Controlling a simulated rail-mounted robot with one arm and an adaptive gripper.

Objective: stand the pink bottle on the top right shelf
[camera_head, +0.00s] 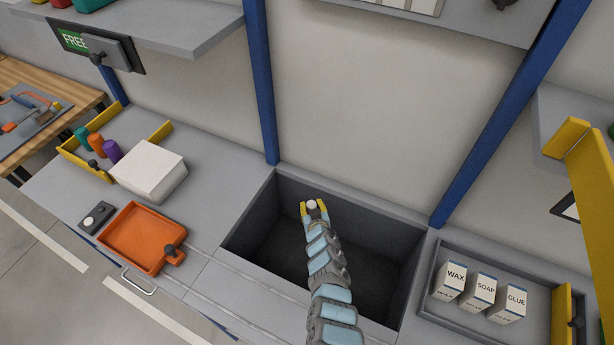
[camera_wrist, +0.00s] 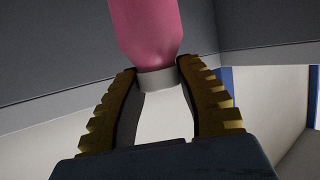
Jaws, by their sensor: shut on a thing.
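The pink bottle (camera_wrist: 148,28) shows in the wrist view with a pale cap or neck (camera_wrist: 156,80) at its near end. My gripper (camera_wrist: 157,85) is shut on that pale end, and the pink body extends beyond the fingertips. In the head view my gripper (camera_head: 313,208) is over the dark recessed bin (camera_head: 254,220). A white round end of the bottle (camera_head: 312,204) shows between its yellow fingers; the pink body is hidden there. A grey shelf (camera_head: 460,28) is at the top right, cut off by the picture edge.
Blue posts (camera_head: 262,90) and (camera_head: 497,115) flank the bin. On the right are a tray (camera_head: 437,290) with WAX, SOAP and GLUE boxes and a yellow panel (camera_head: 590,180). An orange tray (camera_head: 143,236) and white box (camera_head: 148,172) are on the left.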

